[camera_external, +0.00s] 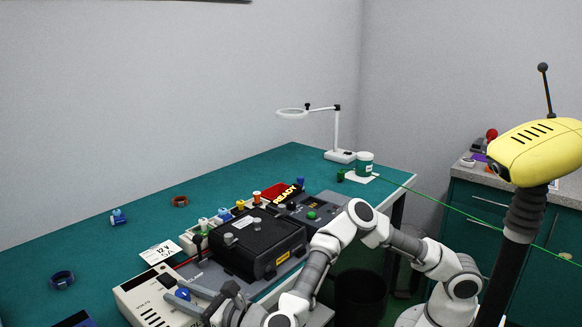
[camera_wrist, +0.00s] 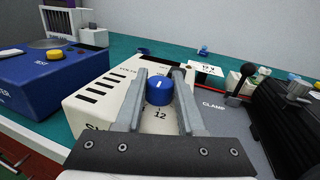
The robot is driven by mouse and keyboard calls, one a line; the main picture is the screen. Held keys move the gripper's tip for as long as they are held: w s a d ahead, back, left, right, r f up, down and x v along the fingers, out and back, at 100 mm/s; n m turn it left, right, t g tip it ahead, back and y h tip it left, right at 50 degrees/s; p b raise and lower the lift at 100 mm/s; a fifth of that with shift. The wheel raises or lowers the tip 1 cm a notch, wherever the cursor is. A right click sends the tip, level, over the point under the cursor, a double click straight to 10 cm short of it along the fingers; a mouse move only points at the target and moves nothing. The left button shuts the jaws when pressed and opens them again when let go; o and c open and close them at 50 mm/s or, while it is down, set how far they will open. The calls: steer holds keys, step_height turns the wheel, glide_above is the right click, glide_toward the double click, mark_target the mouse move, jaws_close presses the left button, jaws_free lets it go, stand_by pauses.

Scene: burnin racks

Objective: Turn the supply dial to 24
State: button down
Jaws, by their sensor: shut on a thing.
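The supply (camera_external: 150,297) is a cream box with dark slots and a "VOLTS" label at the front of the bench. It also shows in the wrist view (camera_wrist: 84,101). Its blue dial (camera_wrist: 159,91) has a white pointer mark, and a "12" is printed just below it. The dial shows small in the external view (camera_external: 183,294). My gripper (camera_wrist: 160,88) has a grey finger on each side of the dial and is shut on it. Other numbers around the dial are hidden by the fingers or too small to read.
A black box (camera_external: 258,242) on the grey clamp plate stands right of the supply. A card (camera_external: 161,252) reading "12 V 5A" lies behind. A blue box (camera_wrist: 52,77) with a yellow button stands left of the supply.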

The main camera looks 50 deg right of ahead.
steer(key=m+h, duration=0.3)
steer(key=h, duration=0.1)
steer(key=shift+t+h, duration=0.3)
steer(key=shift+m+h, duration=0.8)
steer(key=shift+h, duration=0.5)
steer(key=shift+w+m+h, duration=0.1)
steer(key=shift+m+h, duration=0.3)
steer(key=shift+h, duration=0.2)
steer(key=c, duration=0.5)
jaws_free()
steer(key=s+a+p, duration=0.1)
steer(key=s, duration=0.4)
steer(key=s+a+p, duration=0.1)
steer(key=s, duration=0.5)
steer(key=s+a+p, duration=0.1)
steer(key=s, duration=0.5)
steer(key=shift+a, duration=0.2)
